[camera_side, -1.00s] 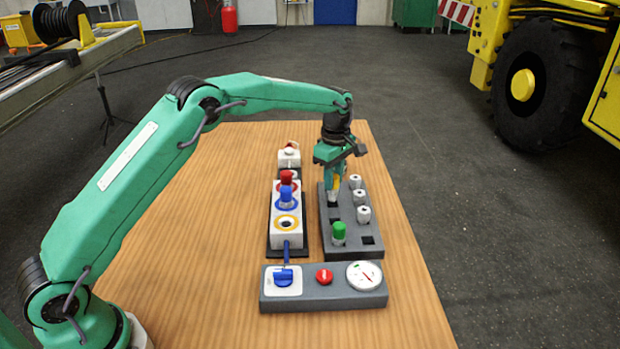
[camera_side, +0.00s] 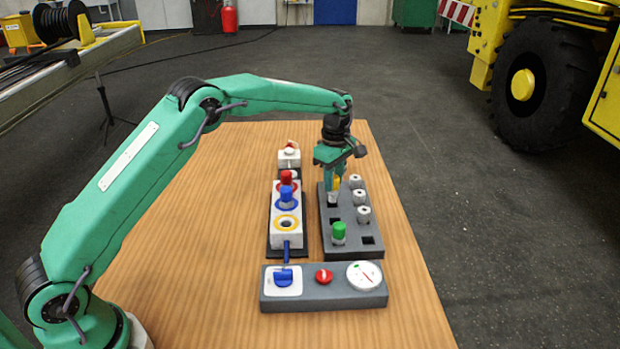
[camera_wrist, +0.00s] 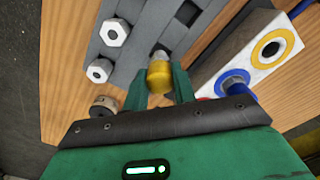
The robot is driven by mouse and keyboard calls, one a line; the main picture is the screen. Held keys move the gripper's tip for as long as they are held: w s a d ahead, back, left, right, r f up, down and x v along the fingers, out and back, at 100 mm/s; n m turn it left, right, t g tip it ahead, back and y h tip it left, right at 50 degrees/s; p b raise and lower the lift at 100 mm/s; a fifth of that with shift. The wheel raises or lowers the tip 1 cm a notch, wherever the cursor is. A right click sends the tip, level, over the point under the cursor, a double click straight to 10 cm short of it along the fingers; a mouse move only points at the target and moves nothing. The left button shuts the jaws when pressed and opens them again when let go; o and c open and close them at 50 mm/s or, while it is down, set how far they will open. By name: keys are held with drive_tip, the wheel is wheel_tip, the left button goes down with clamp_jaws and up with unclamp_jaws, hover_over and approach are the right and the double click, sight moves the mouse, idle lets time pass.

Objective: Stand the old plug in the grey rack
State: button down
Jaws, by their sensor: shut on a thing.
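The old plug has a yellow body and a pale metal end. My gripper (camera_side: 334,187) is shut on it, with the yellow plug (camera_wrist: 160,77) between the two green fingers in the wrist view. In the side view the plug (camera_side: 333,197) is upright at the far left part of the grey rack (camera_side: 352,251). Its lower end is at or just above a rack hole; I cannot tell whether it is inside. A green-topped plug (camera_side: 339,232) stands in the rack's near left. An empty square hole (camera_side: 368,240) is beside it.
Left of the rack is a white socket block (camera_side: 288,238) with red and blue plugs and an empty yellow-ringed socket (camera_side: 286,223). A grey control panel (camera_side: 340,297) lies in front.

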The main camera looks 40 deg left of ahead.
drive_tip(key=shift+f, duration=1.7)
idle(1.5)
drive_tip(key=c, duration=1.1)
unclamp_jaws()
drive_tip(key=shift+o, duration=0.2)
drive_tip(key=shift+r, duration=0.15)
drive_tip(key=shift+r, duration=3.4)
